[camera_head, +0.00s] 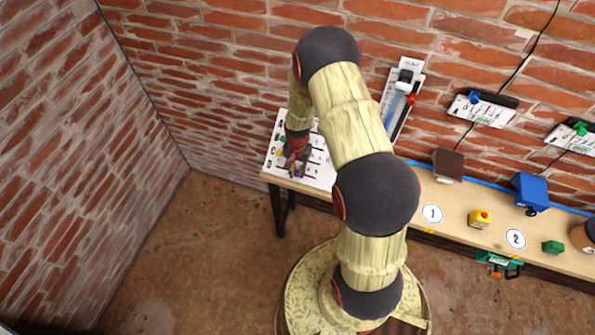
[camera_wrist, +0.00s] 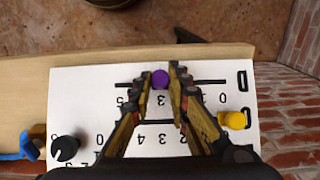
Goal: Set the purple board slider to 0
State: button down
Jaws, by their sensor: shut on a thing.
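The white slider board (camera_head: 320,170) lies on the left end of the workbench; it also fills the middle of the wrist view (camera_wrist: 85,92), with its markings upside down. The purple slider (camera_wrist: 160,79) is a round knob on the black line of row D, beside the mark 3. The 0 mark of that row is at the right in the wrist view, near the letter D. My gripper (camera_wrist: 160,75) is shut on the purple slider from both sides. In the head view my gripper (camera_head: 297,163) is over the board, and the purple slider (camera_head: 297,174) shows only slightly.
A yellow knob (camera_wrist: 233,120) sits on row C near its 0 end. A black knob (camera_wrist: 65,147) and a blue part (camera_wrist: 28,147) are at the lower left. A brick wall (camera_wrist: 300,110) stands close at the right. Buttons and boxes occupy the bench (camera_head: 455,205) farther right.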

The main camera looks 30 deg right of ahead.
jog(key=b, duration=0.3)
send_over(274, 171)
jog(key=shift+s+d+f, duration=0.1)
jog(key=shift+s+d, duration=0.15)
jog(key=shift+s, duration=0.15)
jog(key=shift+w+a, duration=0.15)
jog(key=shift+w, duration=0.15)
jog(key=c, duration=1.8)
grip_release()
jog(key=shift+w+a, duration=0.1)
jog(key=shift+a, duration=0.05)
jog(key=shift+o, duration=0.6)
jog(key=shift+r, duration=0.25)
notch_tip(274, 171, up, 12)
jog(key=shift+f, duration=0.15)
